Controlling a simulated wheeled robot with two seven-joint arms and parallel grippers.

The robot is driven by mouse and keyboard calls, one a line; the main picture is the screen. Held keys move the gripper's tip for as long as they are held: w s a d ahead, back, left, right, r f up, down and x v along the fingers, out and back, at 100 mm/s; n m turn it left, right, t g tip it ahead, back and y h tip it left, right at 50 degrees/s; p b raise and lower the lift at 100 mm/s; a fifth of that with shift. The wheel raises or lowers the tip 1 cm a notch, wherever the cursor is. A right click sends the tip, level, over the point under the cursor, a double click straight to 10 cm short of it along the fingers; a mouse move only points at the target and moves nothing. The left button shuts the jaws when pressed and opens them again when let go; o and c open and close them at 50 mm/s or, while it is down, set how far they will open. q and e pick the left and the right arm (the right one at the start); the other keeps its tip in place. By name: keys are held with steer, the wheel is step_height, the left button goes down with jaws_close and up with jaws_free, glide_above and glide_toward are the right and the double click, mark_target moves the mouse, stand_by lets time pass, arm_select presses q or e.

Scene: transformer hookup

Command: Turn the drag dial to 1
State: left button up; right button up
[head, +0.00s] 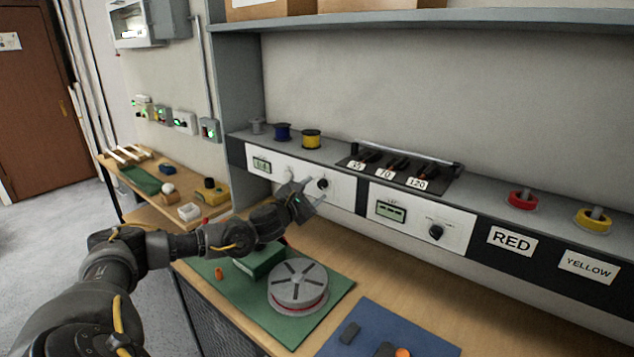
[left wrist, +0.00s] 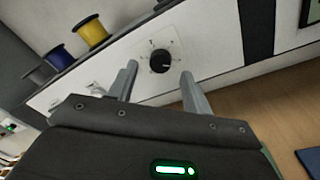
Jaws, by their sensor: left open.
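A black dial (head: 323,184) sits on the left white panel, right of a small display (head: 262,165). In the left wrist view the dial (left wrist: 160,62) is a round black knob with small marks around it; the marks are too small to read. My left gripper (head: 312,195) is open, its fingers pointing at this panel. In the left wrist view the dial shows between the two fingertips (left wrist: 159,72), which appear apart from it. A second black dial (head: 436,231) is on the white panel further right. I cannot read which is the drag dial. My right gripper is not in view.
Blue (head: 282,132) and yellow (head: 311,139) spools stand on the ledge above. A black rack (head: 400,168) marked 25, 70 and 120 is to their right. A grey-red round reel (head: 298,287) and green box (head: 258,262) are on the green mat (head: 335,294) below.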

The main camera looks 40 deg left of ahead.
mark_target(322, 184)
arm_select(q)
steer(key=shift+w+a+p, duration=0.1)
steer(key=shift+w+p, duration=0.2)
steer(key=shift+w, duration=0.9)
steer(key=c, duration=1)
steer(key=shift+o, duration=0.2)
